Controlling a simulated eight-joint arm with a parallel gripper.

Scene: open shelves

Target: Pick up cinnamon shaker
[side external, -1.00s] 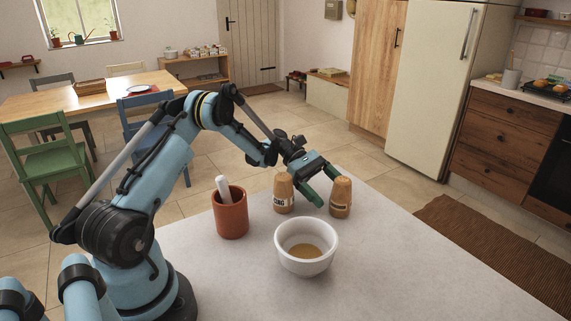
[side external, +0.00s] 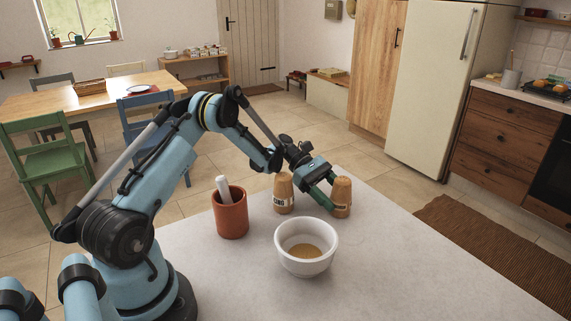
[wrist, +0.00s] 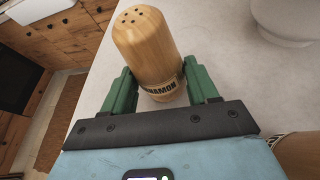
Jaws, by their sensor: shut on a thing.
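The cinnamon shaker (side external: 342,194) is a light wooden shaker with holes in its top and a dark label band. It stands upright near the far right edge of the counter. In the wrist view the shaker (wrist: 149,45) sits between the two green fingers, its label partly readable as cinnamon. My gripper (wrist: 156,90) is shut on its lower body. In the side view my gripper (side external: 331,200) reaches it from the left, and the near finger covers part of its lower side.
A second wooden shaker (side external: 284,196) stands just left of my gripper. A white bowl (side external: 306,262) with brown powder is in front. A terracotta pot (side external: 231,217) holding a white pestle (side external: 223,188) stands further left. The counter's front right (side external: 420,285) is clear.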

